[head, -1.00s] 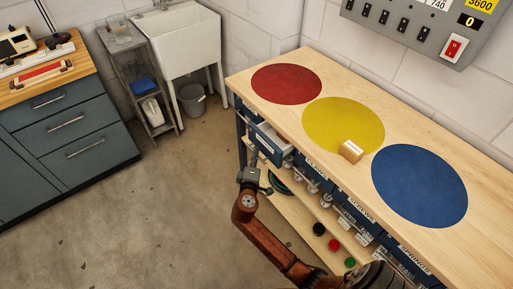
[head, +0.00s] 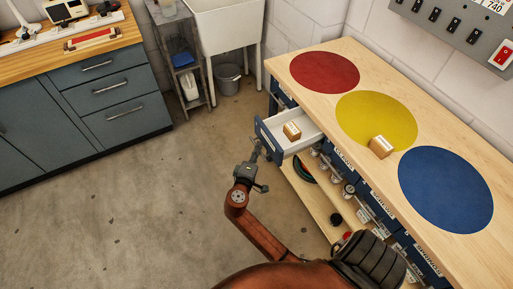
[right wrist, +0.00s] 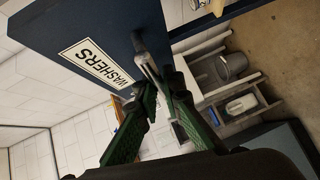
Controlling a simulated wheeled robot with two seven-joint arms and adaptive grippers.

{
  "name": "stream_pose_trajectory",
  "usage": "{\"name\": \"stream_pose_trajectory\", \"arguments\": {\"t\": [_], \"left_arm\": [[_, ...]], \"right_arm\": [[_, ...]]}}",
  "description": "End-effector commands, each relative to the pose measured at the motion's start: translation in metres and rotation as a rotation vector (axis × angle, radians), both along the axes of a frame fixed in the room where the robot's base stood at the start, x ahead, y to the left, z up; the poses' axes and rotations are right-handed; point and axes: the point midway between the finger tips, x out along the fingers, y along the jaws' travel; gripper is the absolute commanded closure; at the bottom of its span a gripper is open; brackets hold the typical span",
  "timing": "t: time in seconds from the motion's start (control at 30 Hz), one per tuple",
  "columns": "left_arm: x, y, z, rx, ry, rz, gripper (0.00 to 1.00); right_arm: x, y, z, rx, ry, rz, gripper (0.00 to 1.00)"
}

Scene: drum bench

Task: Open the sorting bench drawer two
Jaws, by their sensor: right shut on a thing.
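The sorting bench (head: 345,60) has a row of blue-fronted drawers under its top. One drawer (head: 306,130) near the far end stands well out, its white inside showing. A small brown box (head: 292,131) lies in it. The drawer's blue front carries a white label reading WASHERS (right wrist: 95,63) in the right wrist view. My right gripper (head: 255,156) is at that front. Its green fingers (right wrist: 162,90) are shut on the grey drawer handle (right wrist: 147,62). My left gripper is not in view.
The bench top bears a red, a yellow and a blue disc, with another small box (head: 381,147) by the yellow disc (head: 365,115). A lower shelf (head: 305,190) holds small items. A bucket (head: 229,80), sink and grey cabinet (head: 75,100) stand beyond clear floor.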

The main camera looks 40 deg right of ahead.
Motion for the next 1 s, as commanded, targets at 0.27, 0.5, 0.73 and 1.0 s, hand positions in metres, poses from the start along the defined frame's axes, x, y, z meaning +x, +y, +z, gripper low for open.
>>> {"name": "stream_pose_trajectory", "arguments": {"t": [0.27,0.5,0.73,1.0], "left_arm": [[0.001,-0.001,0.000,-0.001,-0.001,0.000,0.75],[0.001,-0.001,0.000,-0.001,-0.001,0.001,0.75],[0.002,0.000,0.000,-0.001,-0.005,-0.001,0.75],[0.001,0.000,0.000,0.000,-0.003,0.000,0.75]], "right_arm": [[0.000,0.001,-0.001,0.000,0.002,-0.001,0.87],[0.000,0.001,0.000,0.000,0.001,0.000,0.75],[0.001,0.001,0.001,0.000,0.000,0.001,0.75],[0.001,0.002,0.041,0.001,-0.008,0.001,0.75]]}}
